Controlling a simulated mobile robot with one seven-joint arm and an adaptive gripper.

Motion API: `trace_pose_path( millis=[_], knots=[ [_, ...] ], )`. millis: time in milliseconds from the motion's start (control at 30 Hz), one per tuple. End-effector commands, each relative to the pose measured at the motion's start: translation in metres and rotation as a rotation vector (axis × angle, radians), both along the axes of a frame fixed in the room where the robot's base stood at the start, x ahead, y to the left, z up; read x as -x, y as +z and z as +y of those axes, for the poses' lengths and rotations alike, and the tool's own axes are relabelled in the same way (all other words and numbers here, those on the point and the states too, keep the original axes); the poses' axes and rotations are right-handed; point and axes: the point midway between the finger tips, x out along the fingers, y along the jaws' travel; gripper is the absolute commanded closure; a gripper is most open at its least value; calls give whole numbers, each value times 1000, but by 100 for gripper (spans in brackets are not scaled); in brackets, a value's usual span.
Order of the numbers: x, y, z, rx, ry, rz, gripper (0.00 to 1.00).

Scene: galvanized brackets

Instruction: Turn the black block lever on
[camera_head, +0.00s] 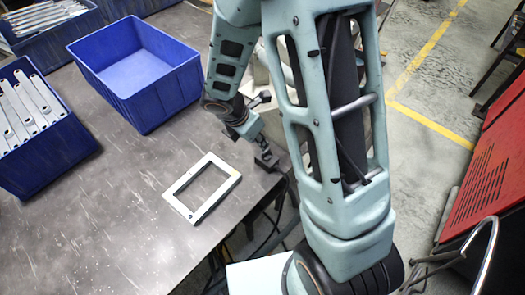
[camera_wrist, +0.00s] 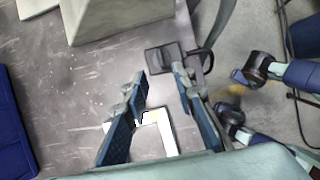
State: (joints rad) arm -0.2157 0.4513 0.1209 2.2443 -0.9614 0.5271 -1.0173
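The black block lever (camera_wrist: 163,58) lies on the grey table near its edge in the wrist view, with a dark cable on its right. A dark block shape near the table edge, beside my arm, seems to be the same block (camera_head: 266,160) in the head view. Its lever's position is too small to tell. My gripper (camera_wrist: 160,78) is open, its two blue-padded fingers apart with nothing gripped. The block appears just beyond the fingertips; I cannot tell whether they touch it. In the head view my arm hides much of the gripper area.
A pale rectangular frame (camera_head: 203,187) lies flat left of the block. An empty blue bin (camera_head: 135,72) and a blue bin of metal brackets (camera_head: 50,150) stand on the table (camera_head: 105,225). A red cabinet (camera_head: 490,180) stands at right.

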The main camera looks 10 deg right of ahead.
Motion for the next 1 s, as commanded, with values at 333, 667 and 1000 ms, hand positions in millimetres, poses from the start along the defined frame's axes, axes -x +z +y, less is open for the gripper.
trace_pose_path(
  millis=[333, 667, 1000],
  knots=[
    [-14, -63, -21, 1, -1, 3, 75],
    [-20, -84, -29, 1, -3, 0, 75],
    [-20, -83, -29, 1, -3, -1, 89]
  ],
)
